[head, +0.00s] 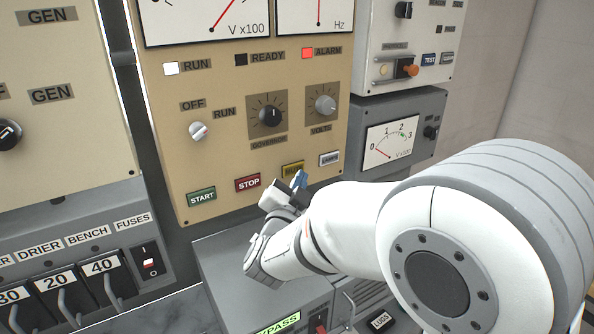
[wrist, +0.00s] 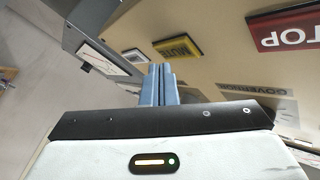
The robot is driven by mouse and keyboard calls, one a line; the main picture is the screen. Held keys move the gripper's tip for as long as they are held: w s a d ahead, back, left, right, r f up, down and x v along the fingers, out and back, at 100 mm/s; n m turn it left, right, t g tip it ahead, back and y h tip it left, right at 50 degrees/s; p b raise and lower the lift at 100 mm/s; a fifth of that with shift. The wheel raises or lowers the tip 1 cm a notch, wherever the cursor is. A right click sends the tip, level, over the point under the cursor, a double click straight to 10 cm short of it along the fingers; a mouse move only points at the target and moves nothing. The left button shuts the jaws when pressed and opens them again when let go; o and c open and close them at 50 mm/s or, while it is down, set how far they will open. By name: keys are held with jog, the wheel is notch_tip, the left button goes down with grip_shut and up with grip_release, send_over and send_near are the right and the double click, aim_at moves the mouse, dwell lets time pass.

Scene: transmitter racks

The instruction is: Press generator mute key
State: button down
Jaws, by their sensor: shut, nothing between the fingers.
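The yellow MUTE key (head: 293,169) is on the lower part of the beige generator panel, between the red STOP key (head: 247,183) and the white LAMPS key (head: 329,158). In the wrist view the MUTE key (wrist: 179,47) shows upside down, just beyond the fingers. My gripper (head: 299,181) is shut and empty, its blue fingertips just below and in front of the MUTE key. In the head view they overlap the key's lower right edge. Some gap seems to show in the wrist view, where the fingers (wrist: 158,84) end below the key; contact cannot be told.
The green START key (head: 201,197) is farther left. Above are the governor knob (head: 269,115) and the volts knob (head: 324,105). The ALARM lamp (head: 307,53) is lit red and the RUN lamp (head: 171,68) white. A grey box (head: 235,262) juts out below the panel.

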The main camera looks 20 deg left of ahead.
jog(key=shift+w, duration=0.1)
jog(key=shift+w+a+b, duration=0.1)
jog(key=shift+a+b, duration=0.1)
jog(key=shift+b, duration=0.1)
jog(key=shift+w+a, duration=0.1)
jog(key=shift+w+a, duration=0.25)
dwell(0.8)
jog(key=shift+s+d+b, duration=0.1)
jog(key=shift+b, duration=0.3)
jog(key=shift+s+d+b, duration=0.3)
jog(key=shift+b, duration=0.05)
jog(key=shift+s+d, duration=0.1)
jog(key=shift+d, duration=0.05)
